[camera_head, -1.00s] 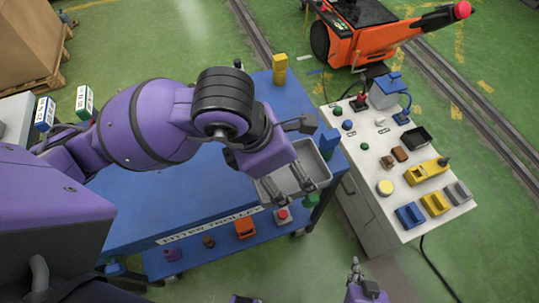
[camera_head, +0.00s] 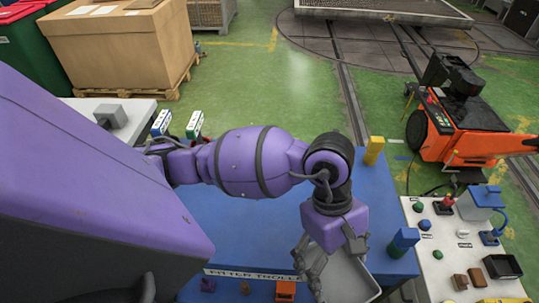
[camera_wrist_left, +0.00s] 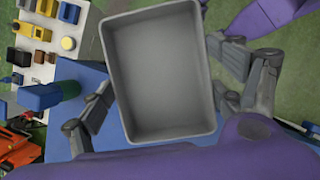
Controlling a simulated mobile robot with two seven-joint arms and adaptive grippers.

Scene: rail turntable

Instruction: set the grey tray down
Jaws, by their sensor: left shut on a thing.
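The grey tray (camera_head: 350,284) is an open rectangular box, cut off by the bottom edge of the head view. In the left wrist view the empty tray (camera_wrist_left: 155,75) fills the middle, with a finger on either side. My left gripper (camera_head: 326,262) is shut on the tray. The tray is over the right front part of the blue trolley (camera_head: 240,215). I cannot tell whether its underside touches the trolley top. My right gripper is not in view.
A white bench (camera_head: 445,270) with several small parts is at the right. The trolley's middle is clear.

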